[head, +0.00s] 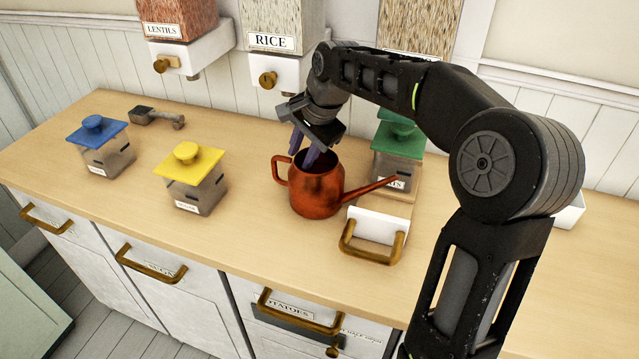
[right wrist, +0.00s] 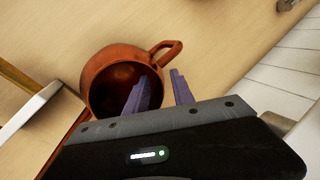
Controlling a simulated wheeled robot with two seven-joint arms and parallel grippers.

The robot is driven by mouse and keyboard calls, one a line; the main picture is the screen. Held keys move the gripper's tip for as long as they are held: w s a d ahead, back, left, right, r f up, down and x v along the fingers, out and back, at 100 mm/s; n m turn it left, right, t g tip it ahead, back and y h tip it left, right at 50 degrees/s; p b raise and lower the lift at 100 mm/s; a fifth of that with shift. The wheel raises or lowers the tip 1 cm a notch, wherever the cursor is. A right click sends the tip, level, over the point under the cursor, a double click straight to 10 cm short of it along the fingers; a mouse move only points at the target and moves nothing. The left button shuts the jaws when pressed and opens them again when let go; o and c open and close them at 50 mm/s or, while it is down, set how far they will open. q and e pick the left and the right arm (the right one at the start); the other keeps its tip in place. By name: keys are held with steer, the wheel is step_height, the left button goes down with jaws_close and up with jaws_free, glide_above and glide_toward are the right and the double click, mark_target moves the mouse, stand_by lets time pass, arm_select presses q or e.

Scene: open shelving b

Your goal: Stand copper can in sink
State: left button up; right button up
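The copper can (head: 318,190), with a loop handle on its left and a long spout to the right, stands upright on the wooden counter; it also shows in the right wrist view (right wrist: 98,66). My right gripper (head: 304,156) is over the can's rim near the handle. Its purple fingers (right wrist: 160,92) are apart, one over the can's opening and one outside the rim. I cannot tell if either touches the wall. My left gripper is not in view. No sink can be made out.
Blue-lidded (head: 100,147), yellow-lidded (head: 190,178) and green-lidded (head: 398,150) canisters stand on the counter (head: 250,245). A white-fronted piece with a brass handle (head: 372,250) is beneath the spout. Wall dispensers (head: 282,70) hang behind. A white edge (head: 570,212) shows right of my arm.

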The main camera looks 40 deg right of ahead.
steer(key=shift+w+f, duration=0.1)
steer(key=shift+f, duration=0.15)
stand_by(0.4)
jaws_close()
stand_by(1.3)
